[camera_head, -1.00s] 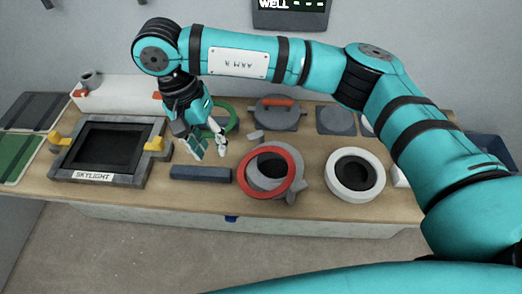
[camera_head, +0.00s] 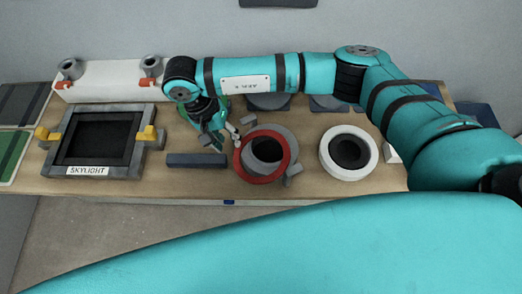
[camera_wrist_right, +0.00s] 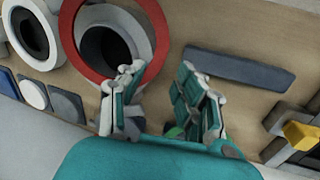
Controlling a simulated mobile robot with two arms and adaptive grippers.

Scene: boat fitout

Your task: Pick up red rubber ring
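The red rubber ring (camera_head: 262,179) lies on top of a grey round fitting (camera_head: 288,138) with a dark opening, near the front of the bench. My right gripper (camera_head: 227,141) is just left of the ring in the head view, with its fingers apart. In the right wrist view the gripper (camera_wrist_right: 160,92) is open and empty between the fingers. Its left finger there overlaps the edge of the red ring (camera_wrist_right: 160,30); I cannot tell whether they touch. My left gripper is not in view.
A dark blue-grey bar (camera_head: 196,160) lies left of the ring. A white ring fitting (camera_head: 330,158) stands to the right. The skylight frame (camera_head: 62,150) with yellow clips is on the left. Grey round parts lie behind, partly hidden by my right arm.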

